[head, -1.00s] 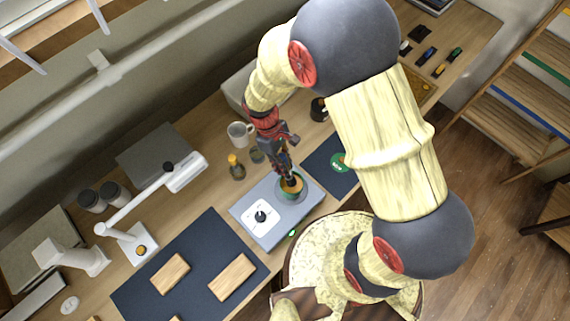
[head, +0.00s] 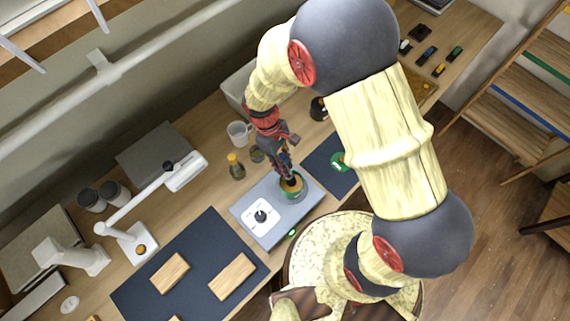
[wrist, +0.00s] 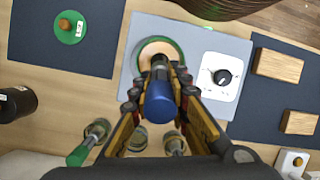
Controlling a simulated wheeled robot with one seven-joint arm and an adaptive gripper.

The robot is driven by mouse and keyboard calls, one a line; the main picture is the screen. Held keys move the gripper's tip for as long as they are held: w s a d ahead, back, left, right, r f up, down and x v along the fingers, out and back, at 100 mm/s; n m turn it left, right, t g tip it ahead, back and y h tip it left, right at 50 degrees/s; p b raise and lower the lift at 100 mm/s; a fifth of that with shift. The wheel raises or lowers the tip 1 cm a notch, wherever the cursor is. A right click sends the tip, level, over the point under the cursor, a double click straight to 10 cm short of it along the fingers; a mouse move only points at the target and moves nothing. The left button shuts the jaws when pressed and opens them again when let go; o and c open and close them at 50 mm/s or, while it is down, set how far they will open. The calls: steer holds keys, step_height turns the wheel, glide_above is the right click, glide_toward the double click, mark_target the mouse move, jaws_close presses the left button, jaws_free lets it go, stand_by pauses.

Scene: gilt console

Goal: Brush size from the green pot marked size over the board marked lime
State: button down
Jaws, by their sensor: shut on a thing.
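My gripper (head: 285,170) is shut on a brush with a blue handle (wrist: 160,103), whose handle end faces the wrist camera. The brush points down into the green pot (head: 293,190), which stands on a grey hotplate with a white dial panel. In the wrist view the pot (wrist: 173,46) shows a green rim and pale contents; the bristles are hidden. Two pale wooden boards (head: 232,276) (head: 170,273) lie on a dark mat at the left. I cannot read a lime mark on either board or a mark on the pot.
A green lid (wrist: 70,27) with a knob and small label lies on another dark mat. A mug (head: 240,133), an amber bottle (head: 236,167) and small jars stand behind the hotplate (head: 245,205).

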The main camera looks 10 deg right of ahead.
mark_target(285, 158)
steer(key=shift+f, duration=0.4)
stand_by(1.2)
steer(key=shift+r+p, duration=2.45)
steer(key=shift+r, duration=1.15)
steer(key=shift+s+f, duration=0.1)
